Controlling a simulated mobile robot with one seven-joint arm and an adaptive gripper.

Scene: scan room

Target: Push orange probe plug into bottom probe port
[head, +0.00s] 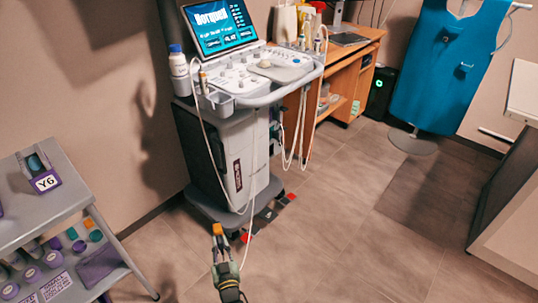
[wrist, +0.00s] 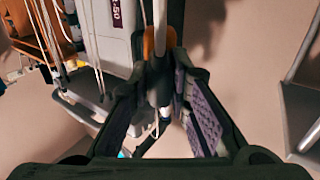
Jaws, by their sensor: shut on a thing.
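My gripper (head: 220,240) is low in front of the ultrasound cart (head: 228,150), pointing toward it. In the wrist view, my gripper (wrist: 163,70) is shut on the orange probe plug (wrist: 149,42). Orange shows on both sides of a pale cable or stem that runs between the fingers. The plug also shows as a small orange patch at the fingertips in the head view (head: 217,229). The plug is apart from the cart's body. Dark fittings (head: 276,125) show on the cart's right side, but I cannot make out the bottom probe port.
White cables (head: 301,130) hang from the cart's right side, one reaching the floor. A grey shelf rack (head: 50,215) stands at the left. A wooden desk (head: 345,70) is behind, and a blue apron (head: 440,65) hangs on a stand.

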